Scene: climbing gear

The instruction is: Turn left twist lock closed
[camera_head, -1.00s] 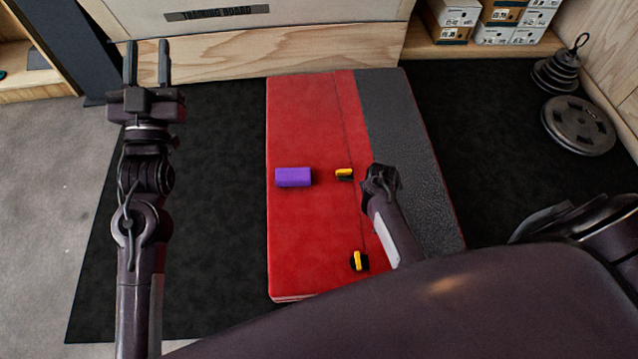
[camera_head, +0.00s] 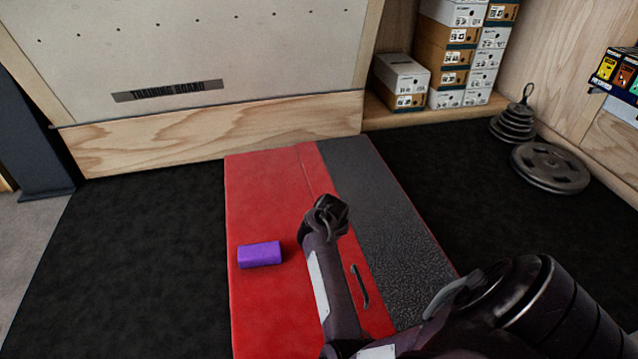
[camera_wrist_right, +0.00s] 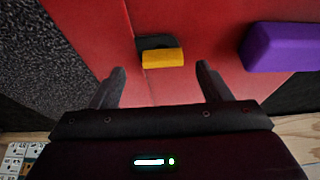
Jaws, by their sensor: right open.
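A twist lock with a yellow bar (camera_wrist_right: 162,58) and a black base sits on the red crash pad (camera_head: 255,190), next to the pad's seam. In the right wrist view its yellow bar lies crosswise, ahead of the fingertips and between their lines. My right gripper (camera_wrist_right: 160,68) is open and empty, with a finger to either side of the lock; I cannot tell if either touches it. In the head view my right gripper (camera_head: 326,212) is over the pad, and my right arm hides the locks. My left gripper is out of view.
A purple block (camera_head: 259,254) lies on the pad, left of my right arm; it also shows in the right wrist view (camera_wrist_right: 285,46). The training board (camera_head: 170,90) stands behind the pad. Weight plates (camera_head: 550,166) and stacked boxes (camera_head: 452,60) are at the back right.

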